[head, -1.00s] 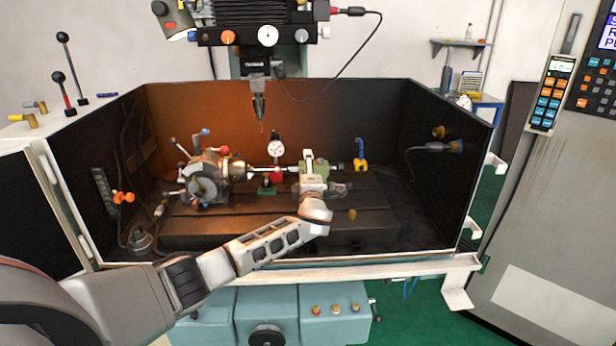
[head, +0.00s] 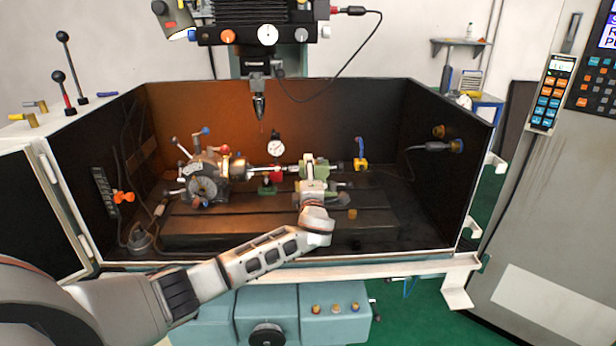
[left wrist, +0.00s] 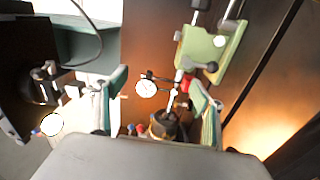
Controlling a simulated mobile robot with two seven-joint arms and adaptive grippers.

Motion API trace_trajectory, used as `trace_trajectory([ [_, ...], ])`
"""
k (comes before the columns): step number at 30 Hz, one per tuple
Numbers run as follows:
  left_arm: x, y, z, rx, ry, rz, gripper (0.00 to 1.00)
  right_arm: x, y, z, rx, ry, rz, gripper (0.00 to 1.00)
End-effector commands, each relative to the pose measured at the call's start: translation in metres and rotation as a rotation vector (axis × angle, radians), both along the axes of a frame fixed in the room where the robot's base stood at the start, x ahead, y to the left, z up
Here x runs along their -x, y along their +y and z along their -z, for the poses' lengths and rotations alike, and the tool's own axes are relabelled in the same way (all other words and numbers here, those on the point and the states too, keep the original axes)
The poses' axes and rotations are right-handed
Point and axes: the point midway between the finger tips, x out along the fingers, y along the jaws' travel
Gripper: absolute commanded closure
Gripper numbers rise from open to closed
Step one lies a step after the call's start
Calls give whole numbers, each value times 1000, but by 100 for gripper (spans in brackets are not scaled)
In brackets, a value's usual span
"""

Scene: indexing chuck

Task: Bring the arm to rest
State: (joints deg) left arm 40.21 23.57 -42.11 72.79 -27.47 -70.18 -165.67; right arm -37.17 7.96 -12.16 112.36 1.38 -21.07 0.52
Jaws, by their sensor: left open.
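My left arm (head: 262,256) comes in from the left over the front wall of the machine enclosure. My left gripper (left wrist: 158,80) is open, with its two pale green fingers spread and nothing held between them. In the head view the wrist is in front of the green tailstock (head: 308,163) and hides part of it; the fingers are hard to make out there. The indexing chuck (head: 203,187) with its ball-ended levers stands to the left on the machine table, apart from the gripper. My right gripper is in neither view.
The dark slotted table (head: 225,228) carries a dial gauge (head: 274,148) behind the work and a small brass piece (head: 352,213) to the right of the wrist. The spindle (head: 258,102) hangs above. The white front rim (head: 400,266) runs under the forearm.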

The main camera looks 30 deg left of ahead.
Motion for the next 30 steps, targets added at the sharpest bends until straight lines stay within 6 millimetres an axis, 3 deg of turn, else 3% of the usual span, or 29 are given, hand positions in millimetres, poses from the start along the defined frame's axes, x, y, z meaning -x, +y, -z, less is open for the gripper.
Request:
trace_trajectory([
  [10, 1, -1, 2, 14, -3, 2, 31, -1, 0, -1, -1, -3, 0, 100],
  [14, 15, -15, 23, 148, -37, 10, 31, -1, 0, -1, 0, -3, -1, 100],
  [21, 86, -57, 96, 780, -209, -42, 31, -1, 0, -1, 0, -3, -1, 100],
  [30, 197, -82, 160, 1588, -515, -322, 31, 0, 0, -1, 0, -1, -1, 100],
])
